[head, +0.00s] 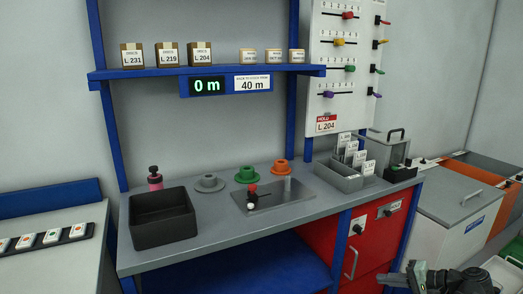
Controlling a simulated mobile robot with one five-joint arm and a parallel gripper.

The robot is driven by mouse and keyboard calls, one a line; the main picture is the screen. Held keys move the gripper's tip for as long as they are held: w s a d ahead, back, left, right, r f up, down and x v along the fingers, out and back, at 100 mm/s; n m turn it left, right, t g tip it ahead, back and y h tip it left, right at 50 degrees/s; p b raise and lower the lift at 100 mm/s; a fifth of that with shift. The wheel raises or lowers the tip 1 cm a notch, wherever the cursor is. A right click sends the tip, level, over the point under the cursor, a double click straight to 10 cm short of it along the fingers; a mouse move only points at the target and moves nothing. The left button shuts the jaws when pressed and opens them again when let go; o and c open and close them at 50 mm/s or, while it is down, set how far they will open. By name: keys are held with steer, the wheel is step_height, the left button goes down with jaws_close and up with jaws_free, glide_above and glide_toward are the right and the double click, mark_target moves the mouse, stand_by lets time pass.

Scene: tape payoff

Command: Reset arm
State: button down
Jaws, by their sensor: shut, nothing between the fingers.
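My gripper (388,280) shows at the bottom right edge of the head view, on my dark arm. It is shut and empty. It is low in front of the red cabinet (327,237) of the workbench, apart from the things on the bench top. Part of the arm is cut off by the picture's bottom edge.
The grey bench (300,205) carries a black bin (163,220), grey, green and orange spools (246,174), a metal plate (270,201) and a card holder (338,177). A blue shelf (220,70) holds several boxes. A grey lidded chest (461,195) stands at right.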

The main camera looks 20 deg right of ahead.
steer(key=w+a+r+n+g+h+p, duration=0.2)
steer(key=a+p, duration=0.6)
steer(key=a, duration=0.5)
steer(key=w+a+r+n+g+h+p, duration=0.2)
steer(key=w+a+r+n+g+p, duration=0.3)
steer(key=a, duration=0.8)
steer(key=w+a+r+n+g+h+p, duration=0.2)
steer(key=w+a+r+n+p, duration=0.3)
steer(key=a+p, duration=0.7)
step_height(320, 180, up, 2)
steer(key=shift+w+a+r+g, duration=0.1)
steer(key=shift+w+a+g, duration=0.35)
steer(key=shift+a+g, duration=0.5)
